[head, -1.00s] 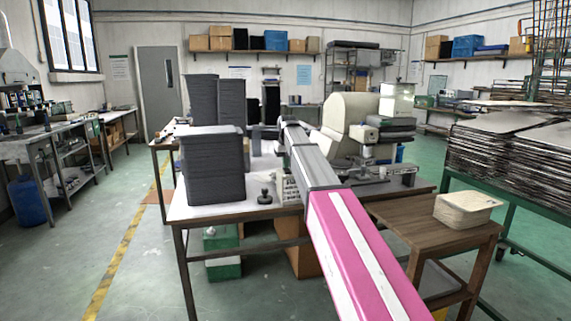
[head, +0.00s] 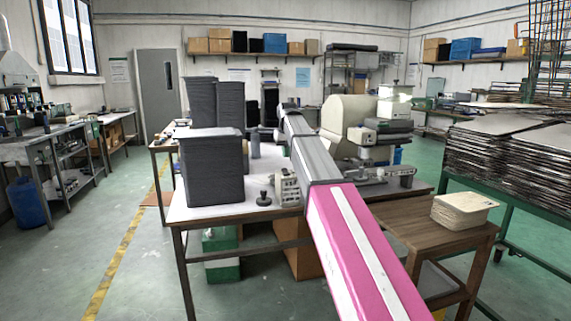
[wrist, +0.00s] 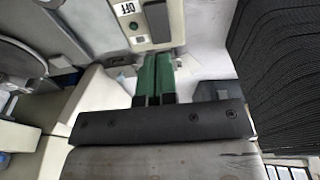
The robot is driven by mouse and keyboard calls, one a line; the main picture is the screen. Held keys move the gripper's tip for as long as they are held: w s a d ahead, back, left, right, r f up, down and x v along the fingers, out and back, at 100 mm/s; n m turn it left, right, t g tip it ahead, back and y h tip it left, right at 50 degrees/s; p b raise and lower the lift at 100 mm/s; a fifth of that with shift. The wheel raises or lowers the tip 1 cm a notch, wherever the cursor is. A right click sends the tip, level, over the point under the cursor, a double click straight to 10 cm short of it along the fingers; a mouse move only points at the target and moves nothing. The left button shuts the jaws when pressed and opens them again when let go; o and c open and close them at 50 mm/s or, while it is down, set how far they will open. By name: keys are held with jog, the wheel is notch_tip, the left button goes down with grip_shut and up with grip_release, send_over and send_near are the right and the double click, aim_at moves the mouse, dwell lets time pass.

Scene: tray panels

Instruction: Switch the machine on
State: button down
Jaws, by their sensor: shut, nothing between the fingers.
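The cream machine (head: 347,113) stands on the worktable, partly behind my arm. A pale control box with dark markings (head: 288,188) sits at the table's front, just left of my arm. In the wrist view a pale panel (wrist: 139,40) shows an OFF label and a small green button (wrist: 133,26). My gripper (wrist: 157,58) has green fingers, shut together and empty, pointing at the panel's edge. A dark narrow part lies beyond the fingertips, right of the button. Whether the fingers touch it, I cannot tell. In the head view my gripper is hidden behind my arm.
Stacks of dark trays (head: 213,168) stand left of my arm; a black ribbed stack (wrist: 280,75) is close on the right in the wrist view. Floor at left is open.

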aim_at(285, 172)
notch_tip(285, 172, up, 8)
jog(key=s, duration=0.1)
jog(key=shift+d+f, duration=0.1)
jog(key=shift+w, duration=0.1)
dwell(0.4)
jog(key=shift+w, duration=0.5)
jog(key=f, duration=0.4)
jog(key=w+f, duration=0.1)
jog(key=f, duration=0.4)
jog(key=w+f, duration=0.1)
jog(key=f, duration=0.3)
jog(key=shift+w+a+f, duration=0.1)
jog(key=shift+a+f, duration=0.25)
